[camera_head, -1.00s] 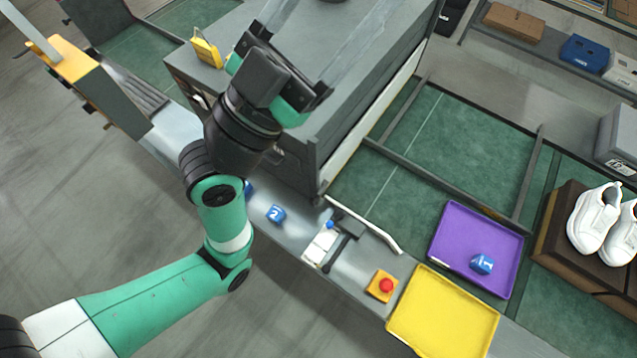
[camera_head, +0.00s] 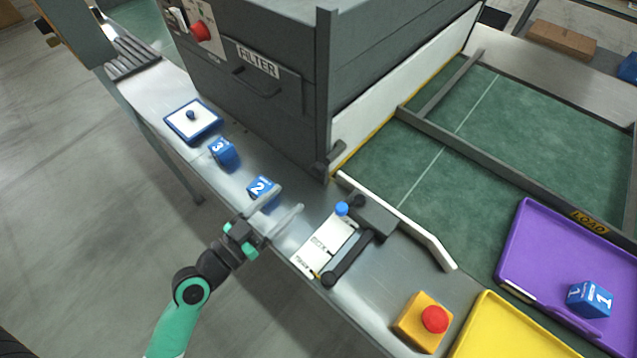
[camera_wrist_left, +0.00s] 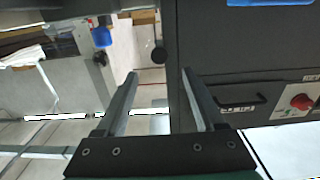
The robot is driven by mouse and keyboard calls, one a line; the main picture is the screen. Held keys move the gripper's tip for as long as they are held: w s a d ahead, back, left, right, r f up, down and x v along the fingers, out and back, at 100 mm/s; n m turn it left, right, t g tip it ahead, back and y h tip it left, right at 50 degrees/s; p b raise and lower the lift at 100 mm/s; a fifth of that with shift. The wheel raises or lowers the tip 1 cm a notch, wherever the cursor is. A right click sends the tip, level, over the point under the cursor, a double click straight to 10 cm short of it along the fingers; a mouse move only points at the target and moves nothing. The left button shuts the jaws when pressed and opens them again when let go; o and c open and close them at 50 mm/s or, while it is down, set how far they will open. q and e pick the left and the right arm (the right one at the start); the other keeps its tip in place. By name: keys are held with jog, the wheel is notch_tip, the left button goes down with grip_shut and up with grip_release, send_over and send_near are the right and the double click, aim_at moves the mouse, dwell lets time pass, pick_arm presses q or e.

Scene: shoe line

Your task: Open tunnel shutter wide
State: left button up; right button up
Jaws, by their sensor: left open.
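The grey tunnel housing (camera_head: 410,50) fills the upper middle of the head view, with a drawer marked FILTER (camera_head: 257,62) on its front. A white panel with a yellow lower edge (camera_head: 400,85), apparently the shutter, spans its right side and looks down. A dark handle (camera_head: 328,158) sits at its near corner. My left gripper (camera_head: 290,200) is open and empty over the front ledge, beside the cube marked 2 (camera_head: 262,190). In the left wrist view its open fingers (camera_wrist_left: 158,78) show before the dark tunnel face (camera_wrist_left: 230,55). My right gripper is not in view.
A cube marked 3 (camera_head: 223,152), a blue-rimmed plate (camera_head: 192,121), a red button box (camera_head: 425,322), a purple tray (camera_head: 535,230) and a yellow tray (camera_head: 490,335) lie around. A white guide rail (camera_head: 420,235) crosses the belt.

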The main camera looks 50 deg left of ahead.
aim_at(315, 172)
pick_arm(q)
jog(key=w, duration=0.7)
jog(key=w+a+p, duration=0.1)
jog(key=w, duration=0.3)
jog(key=shift+w+r, duration=0.15)
jog(key=shift+w, duration=0.2)
grip_shut()
dwell(0.9)
